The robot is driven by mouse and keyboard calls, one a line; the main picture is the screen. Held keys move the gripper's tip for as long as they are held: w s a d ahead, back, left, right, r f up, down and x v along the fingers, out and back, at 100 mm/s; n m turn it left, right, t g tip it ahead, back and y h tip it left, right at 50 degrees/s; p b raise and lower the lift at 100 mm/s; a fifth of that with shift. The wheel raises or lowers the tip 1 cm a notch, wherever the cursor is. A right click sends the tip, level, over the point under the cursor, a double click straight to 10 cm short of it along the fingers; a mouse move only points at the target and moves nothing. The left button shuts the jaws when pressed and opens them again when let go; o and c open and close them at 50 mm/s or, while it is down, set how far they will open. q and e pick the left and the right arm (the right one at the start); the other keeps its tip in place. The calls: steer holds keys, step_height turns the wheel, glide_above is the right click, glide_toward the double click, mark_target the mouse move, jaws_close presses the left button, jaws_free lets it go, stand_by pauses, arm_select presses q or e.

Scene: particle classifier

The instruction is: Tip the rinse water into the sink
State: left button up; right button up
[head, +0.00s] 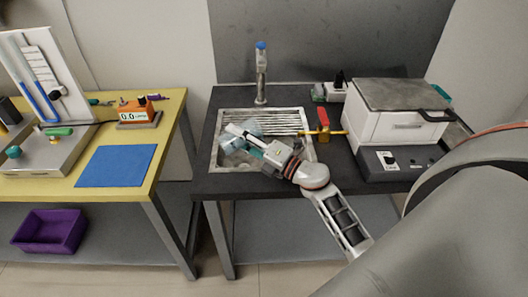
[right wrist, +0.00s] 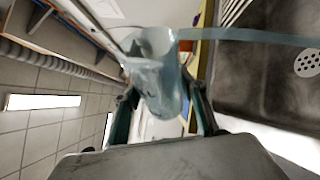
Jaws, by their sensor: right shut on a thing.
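My right gripper (head: 250,141) is over the sink (head: 214,150) in the head view, shut on a clear, bluish cup (head: 231,143). In the right wrist view the cup (right wrist: 157,80) sits between the two fingers of the gripper (right wrist: 160,112). The cup looks tilted, and a pale blue band that looks like water (right wrist: 255,37) runs from its mouth toward the right. The sink basin with its round drain (right wrist: 307,63) is at the right of that view. How much water is in the cup is hard to tell. My left gripper is not in view.
A tap (head: 261,75) stands behind the sink. A red and yellow object (head: 323,124) is at the sink's right edge, beside a white box-shaped device (head: 395,125). A yellow table (head: 172,120) with a blue mat (head: 116,166) stands left, across a gap.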

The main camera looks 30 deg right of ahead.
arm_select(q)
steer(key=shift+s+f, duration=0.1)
arm_select(e)
steer(key=shift+r, duration=0.1)
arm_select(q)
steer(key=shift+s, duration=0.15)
arm_select(e)
steer(key=shift+d+r+m, duration=0.15)
steer(key=shift+d+m, duration=0.1)
steer(key=shift+m, duration=0.15)
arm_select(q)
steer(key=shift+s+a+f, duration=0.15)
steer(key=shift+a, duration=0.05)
arm_select(e)
steer(key=shift+r, duration=0.1)
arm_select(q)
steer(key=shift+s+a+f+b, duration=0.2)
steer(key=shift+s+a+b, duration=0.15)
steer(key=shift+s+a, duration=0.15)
arm_select(e)
steer(key=shift+d+r+m+t, duration=0.2)
steer(key=shift+r+m+t, duration=0.4)
steer(key=shift+m, duration=0.5)
